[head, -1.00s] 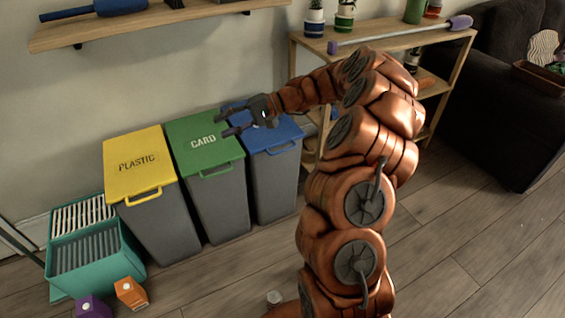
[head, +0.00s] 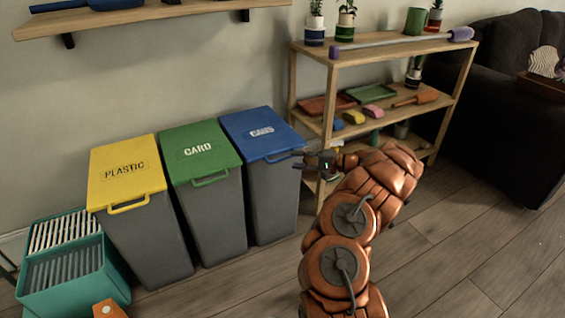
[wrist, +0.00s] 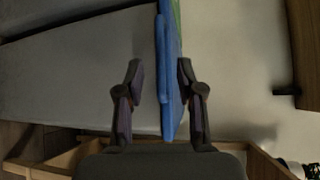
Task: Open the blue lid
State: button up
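The blue lid (head: 258,131), marked "CANS", lies flat on the right-hand grey bin (head: 272,200). Its handle (head: 285,156) is at the front edge. My gripper (head: 300,161) is at the right front corner of this lid, close to the handle. In the wrist view my gripper (wrist: 160,72) is open, with one finger on each side of the blue lid (wrist: 170,85), seen edge-on. Gaps show between the fingers and the lid, so it is not gripped. The grey bin wall (wrist: 85,75) fills the left of that view.
A green "CARD" lid (head: 200,151) and a yellow "PLASTIC" lid (head: 126,171) are closed to the left. A wooden shelf unit (head: 385,48) stands close on the right. A wall shelf (head: 150,12) hangs above.

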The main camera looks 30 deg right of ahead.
aim_at(282, 159)
jog(key=shift+b+x, duration=0.65)
jog(key=shift+x, duration=2.4)
jog(key=shift+c, duration=0.3)
grip_shut()
